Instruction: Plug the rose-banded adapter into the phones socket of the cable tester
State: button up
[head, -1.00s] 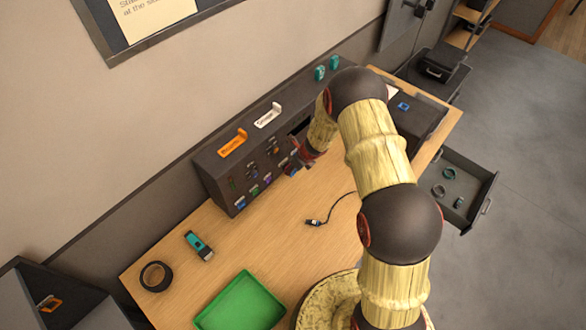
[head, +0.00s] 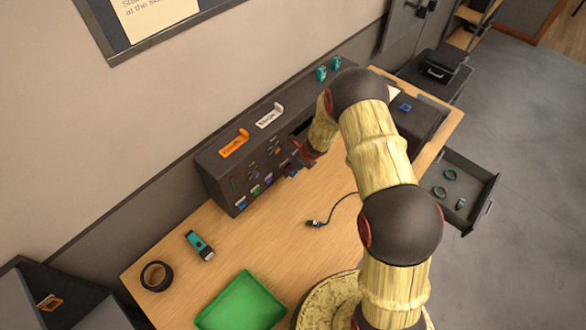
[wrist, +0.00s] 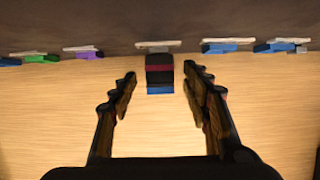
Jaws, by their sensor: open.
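The dark adapter with a rose band and a blue end (wrist: 160,73) shows in the wrist view. It sits against the dark face of the cable tester (head: 222,180), below a pale label strip, and points out over the table. My gripper (wrist: 160,76) is open, with one finger on each side of the adapter and a visible gap on both sides. The strip's lettering is unreadable, so I cannot tell which socket this is or how deep the adapter sits. In the head view my gripper (head: 303,158) is small beside the tester's front, partly hidden by my arm.
Blue, green and purple pieces line the tester's face on both sides, such as a purple one (wrist: 88,53) and a blue one (wrist: 220,48). A black cable (head: 316,223), a teal-and-black device (head: 200,245), a tape roll (head: 156,276) and a green tray (head: 240,303) lie on the table.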

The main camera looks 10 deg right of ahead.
jog(key=v, duration=1.2)
